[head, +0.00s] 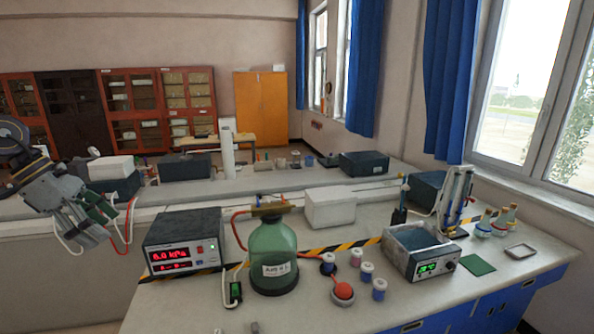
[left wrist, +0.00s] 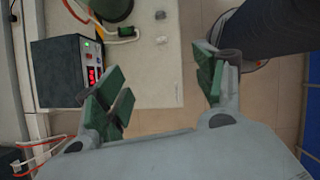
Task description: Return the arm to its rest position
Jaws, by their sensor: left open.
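My left gripper (head: 92,218) is at the left of the head view, beside and above the left end of the front bench. It is open and nothing shows between its fingers. In the left wrist view its green-padded fingers (left wrist: 162,92) stand wide apart, with the bench edge and floor below. My right gripper is not in view. My left arm comes in from the left edge of the head view.
A meter box (head: 183,245) with red digits stands nearest the gripper; it also shows in the left wrist view (left wrist: 58,75). A green jar (head: 272,262), a white box (head: 330,206) and a water bath (head: 420,250) stand further right. The bench's front left is mostly clear.

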